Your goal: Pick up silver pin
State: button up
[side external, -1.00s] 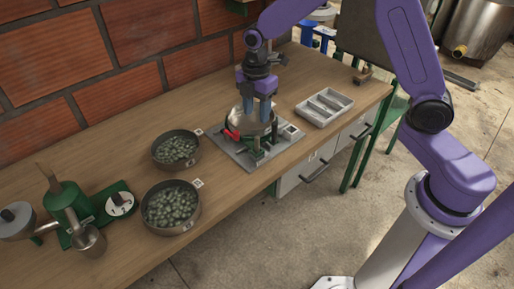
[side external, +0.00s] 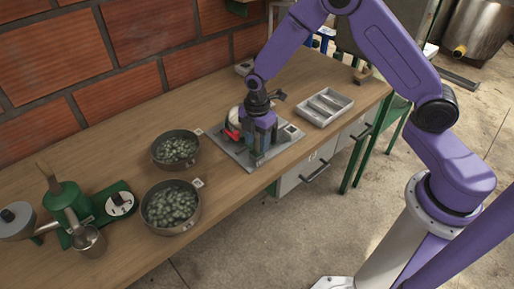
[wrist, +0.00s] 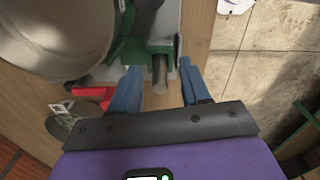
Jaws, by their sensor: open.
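The silver pin (wrist: 160,72) shows in the wrist view as a short grey rod with a rounded end, beside a green bracket (wrist: 130,48). My gripper (wrist: 159,82) is open, with one blue finger on each side of the pin and a visible gap to each. I cannot tell whether the fingertips reach down to its level. In the side external view my gripper (side external: 257,150) is low over the grey base plate (side external: 222,147), in front of the pulper's round drum. The gripper hides the pin there. A red part (side external: 233,133) shows left of the gripper.
A grey compartment tray (side external: 325,107) lies right of the base plate. Two pots of green fruit, one farther back (side external: 175,150) and one nearer (side external: 171,207), stand to the left. A green scale (side external: 118,204) is farther left. The brick wall (side external: 140,40) runs behind the table.

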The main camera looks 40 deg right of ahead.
jog(key=shift+c, duration=0.4)
grip_shut()
jog(key=shift+r, duration=0.2)
